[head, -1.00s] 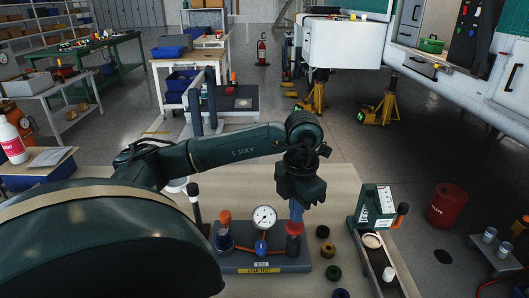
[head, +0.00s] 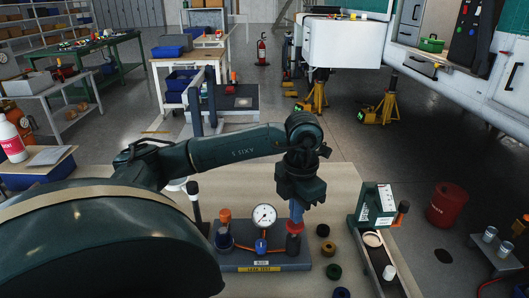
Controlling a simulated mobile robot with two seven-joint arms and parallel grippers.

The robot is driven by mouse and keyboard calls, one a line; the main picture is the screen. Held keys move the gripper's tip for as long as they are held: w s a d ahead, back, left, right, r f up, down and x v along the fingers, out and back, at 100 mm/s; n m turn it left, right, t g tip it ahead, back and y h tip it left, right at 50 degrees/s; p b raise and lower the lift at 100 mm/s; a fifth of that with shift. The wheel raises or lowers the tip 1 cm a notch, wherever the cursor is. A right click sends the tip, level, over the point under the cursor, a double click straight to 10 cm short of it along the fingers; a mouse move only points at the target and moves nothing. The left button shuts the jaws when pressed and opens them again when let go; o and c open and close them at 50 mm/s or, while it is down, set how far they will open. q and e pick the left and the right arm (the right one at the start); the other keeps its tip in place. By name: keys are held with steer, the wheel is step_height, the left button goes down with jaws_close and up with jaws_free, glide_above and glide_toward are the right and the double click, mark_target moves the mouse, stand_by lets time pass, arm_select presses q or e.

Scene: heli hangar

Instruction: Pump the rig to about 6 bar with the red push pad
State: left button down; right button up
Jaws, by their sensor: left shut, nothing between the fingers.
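The rig is a grey base plate (head: 232,258) on the bench, with a yellow label strip on its front. A white round gauge (head: 264,216) stands at its middle; its needle is too small to read. The red push pad (head: 293,228) sits on a dark cylinder at the rig's right end. My left gripper (head: 296,215) points straight down over the pad, its fingers shut and empty. The fingertips are at the pad's top; I cannot tell whether they touch or press it. An orange-topped part (head: 225,215) stands at the rig's left end. My right gripper is not in view.
Several dark and brown caps (head: 328,248) lie right of the rig. Beyond them is a tray (head: 371,262) with a green-and-white box (head: 376,203). A red can (head: 447,204) stands further right. The bench behind the rig is mostly clear.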

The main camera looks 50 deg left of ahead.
arm_select(q)
steer(key=shift+f+b, duration=1.4)
steer(key=shift+f, duration=0.5)
steer(key=shift+r, duration=0.25)
steer(key=shift+r+p, duration=1.2)
steer(key=shift+r, duration=0.2)
steer(key=shift+f, duration=0.2)
steer(key=shift+r, duration=0.15)
steer(key=shift+f+b, duration=0.25)
steer(key=shift+b, duration=0.1)
stand_by(0.6)
